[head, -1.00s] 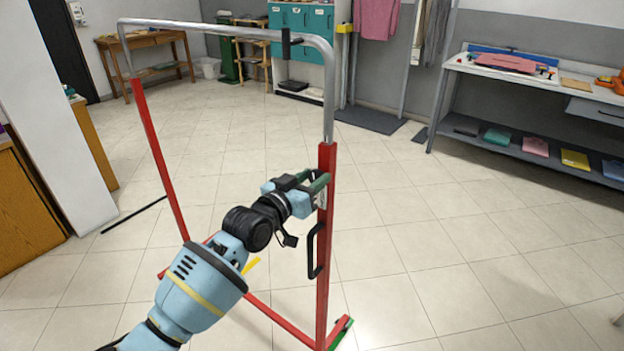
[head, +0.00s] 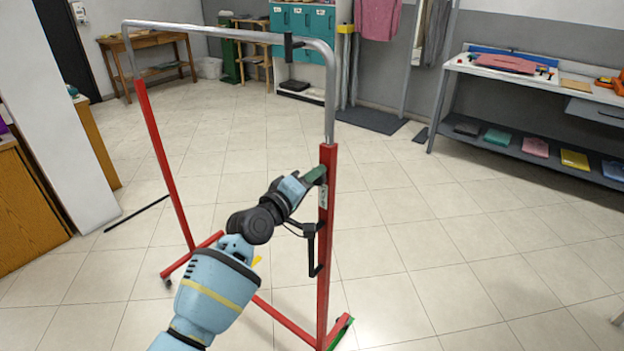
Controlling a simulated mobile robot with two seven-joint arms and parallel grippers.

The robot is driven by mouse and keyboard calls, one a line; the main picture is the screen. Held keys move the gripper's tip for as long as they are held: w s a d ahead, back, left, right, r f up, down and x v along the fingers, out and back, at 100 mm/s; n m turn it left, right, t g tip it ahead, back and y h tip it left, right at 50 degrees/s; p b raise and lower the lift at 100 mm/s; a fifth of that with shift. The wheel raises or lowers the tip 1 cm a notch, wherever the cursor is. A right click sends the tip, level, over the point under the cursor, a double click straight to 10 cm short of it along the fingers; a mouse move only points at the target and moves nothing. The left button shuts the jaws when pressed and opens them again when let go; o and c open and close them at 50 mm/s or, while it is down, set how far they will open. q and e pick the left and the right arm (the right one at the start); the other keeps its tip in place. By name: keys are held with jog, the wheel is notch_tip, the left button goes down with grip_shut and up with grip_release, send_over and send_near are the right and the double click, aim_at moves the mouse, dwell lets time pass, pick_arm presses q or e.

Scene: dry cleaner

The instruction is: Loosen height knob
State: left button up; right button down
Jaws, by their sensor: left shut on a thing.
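The garment rack has red uprights, and its near upright (head: 327,225) stands in the middle of the head view. A grey metal upper frame (head: 331,95) rises out of it. My left gripper (head: 319,176) is against the near upright, just below its top end, with a greenish finger showing. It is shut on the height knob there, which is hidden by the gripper. A white label shows on the upright just below the fingers.
A black handle (head: 316,250) sits on the upright below my gripper. The red base bar (head: 285,322) runs low across the tiles. A grey shelf bench (head: 540,85) stands at the right. The tiled floor between is clear.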

pick_arm(q)
jog(key=n, duration=0.5)
jog(key=shift+f+p, duration=0.1)
jog(key=shift+p, duration=0.3)
dwell(0.4)
jog(key=o, duration=1)
jog(key=shift+c, duration=0.2)
jog(key=v, duration=0.7)
jog(key=shift+s+a, duration=0.25)
jog(key=shift+s, duration=0.05)
